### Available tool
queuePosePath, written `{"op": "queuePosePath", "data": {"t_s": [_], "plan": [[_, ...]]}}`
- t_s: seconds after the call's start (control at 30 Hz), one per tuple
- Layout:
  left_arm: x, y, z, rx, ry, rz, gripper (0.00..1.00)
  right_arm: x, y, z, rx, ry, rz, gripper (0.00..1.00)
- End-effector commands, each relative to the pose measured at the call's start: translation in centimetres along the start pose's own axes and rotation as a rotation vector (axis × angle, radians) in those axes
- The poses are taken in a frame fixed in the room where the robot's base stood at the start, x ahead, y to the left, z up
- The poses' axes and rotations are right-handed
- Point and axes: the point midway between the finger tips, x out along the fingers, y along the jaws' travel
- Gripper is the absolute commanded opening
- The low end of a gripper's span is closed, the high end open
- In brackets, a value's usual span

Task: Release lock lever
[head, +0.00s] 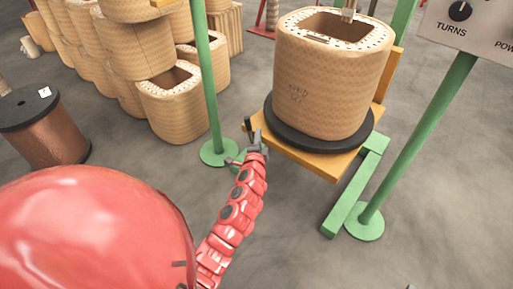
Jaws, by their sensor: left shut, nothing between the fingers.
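A large tan wound coil (325,85) stands upright on a black round disc (320,139) over a yellow platform (306,160). My left gripper (251,131) is shut and empty at the platform's front left corner, just left of the coil. I cannot tell whether it touches the platform. My right gripper is not in view.
A green post (208,85) with a round foot stands left of the gripper. Another green post (415,145) and a control panel (474,25) are at the right. Stacked coils (172,98) and a copper wire spool (47,135) stand left. Front floor is clear.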

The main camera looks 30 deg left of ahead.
Motion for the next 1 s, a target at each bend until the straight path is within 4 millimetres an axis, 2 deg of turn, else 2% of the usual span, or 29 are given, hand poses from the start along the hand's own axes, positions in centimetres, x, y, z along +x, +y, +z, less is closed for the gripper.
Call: {"op": "queuePosePath", "data": {"t_s": [0.1,0.3,0.73,1.0], "plan": [[1.4,0.1,1.6,0.000,-0.005,-0.001,0.00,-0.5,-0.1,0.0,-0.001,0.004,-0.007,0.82],[2.5,0.1,2.6,0.000,0.000,0.000,0.00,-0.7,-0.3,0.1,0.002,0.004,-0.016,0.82],[2.7,-0.1,2.8,-0.002,0.000,0.000,0.00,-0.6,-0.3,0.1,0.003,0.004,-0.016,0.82],[3.0,-0.6,3.2,-0.042,-0.002,0.028,0.00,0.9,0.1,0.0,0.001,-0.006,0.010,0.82]]}}
